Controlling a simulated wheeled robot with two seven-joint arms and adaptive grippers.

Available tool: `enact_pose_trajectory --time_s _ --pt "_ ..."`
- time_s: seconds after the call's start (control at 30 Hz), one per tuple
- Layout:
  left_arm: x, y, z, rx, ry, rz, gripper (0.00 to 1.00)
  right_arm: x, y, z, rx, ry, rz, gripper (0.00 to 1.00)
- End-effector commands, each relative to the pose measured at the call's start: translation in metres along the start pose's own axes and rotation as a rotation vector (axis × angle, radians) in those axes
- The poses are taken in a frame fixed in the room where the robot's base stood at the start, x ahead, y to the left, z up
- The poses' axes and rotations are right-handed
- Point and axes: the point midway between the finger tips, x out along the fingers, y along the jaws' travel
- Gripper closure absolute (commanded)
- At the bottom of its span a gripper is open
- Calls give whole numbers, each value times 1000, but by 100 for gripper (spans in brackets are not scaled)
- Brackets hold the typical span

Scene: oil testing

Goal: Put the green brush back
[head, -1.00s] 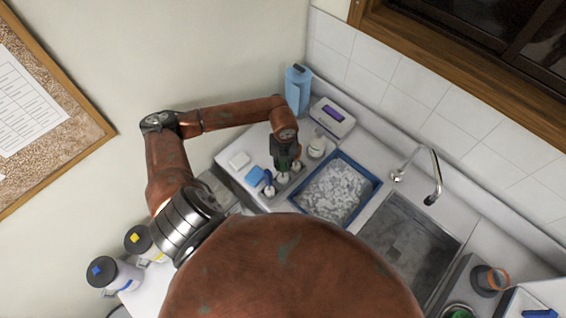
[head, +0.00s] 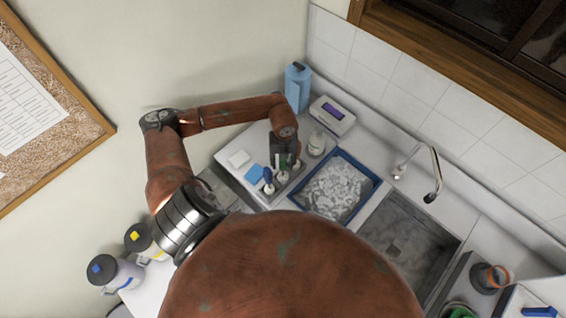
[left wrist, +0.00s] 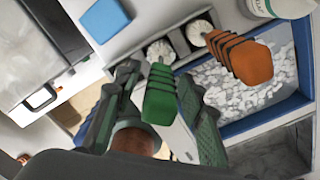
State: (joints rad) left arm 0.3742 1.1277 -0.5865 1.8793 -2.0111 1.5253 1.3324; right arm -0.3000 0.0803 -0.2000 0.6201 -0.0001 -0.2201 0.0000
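The green brush (head: 283,162) stands upright in line with the other brushes, its white lower part appearing to sit at the grey holder (head: 290,187). In the left wrist view its green ribbed handle (left wrist: 160,95) is between my left gripper's fingers. My left gripper (head: 284,152) is open around the handle, with gaps visible on both sides (left wrist: 163,110). The orange brush (left wrist: 240,58) stands just to the right of it. My right gripper is out of view.
A blue-rimmed tray of white pieces (head: 371,188) is close on the right, with a sink (head: 410,245) beyond. A blue sponge (head: 254,174) lies left of the holder. A white bottle (head: 317,144) and a white device (head: 333,115) stand behind.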

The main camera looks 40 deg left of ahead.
Motion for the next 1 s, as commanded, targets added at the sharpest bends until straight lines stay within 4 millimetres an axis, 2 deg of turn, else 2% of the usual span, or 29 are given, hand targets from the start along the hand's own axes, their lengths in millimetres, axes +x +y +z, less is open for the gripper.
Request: enact_pose_trajectory --time_s 0.17,0.4,0.6,0.73,1.0 --pt "-29 -1 2 1 -7 -3 63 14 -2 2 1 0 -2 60" --pt "-80 -1 2 0 -6 -4 63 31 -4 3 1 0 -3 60" --pt "-109 -1 1 1 -4 -2 63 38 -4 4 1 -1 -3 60" --pt "-117 0 0 0 -1 -1 63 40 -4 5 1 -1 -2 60" --pt "-119 0 0 0 -1 -1 63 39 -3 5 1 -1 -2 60"
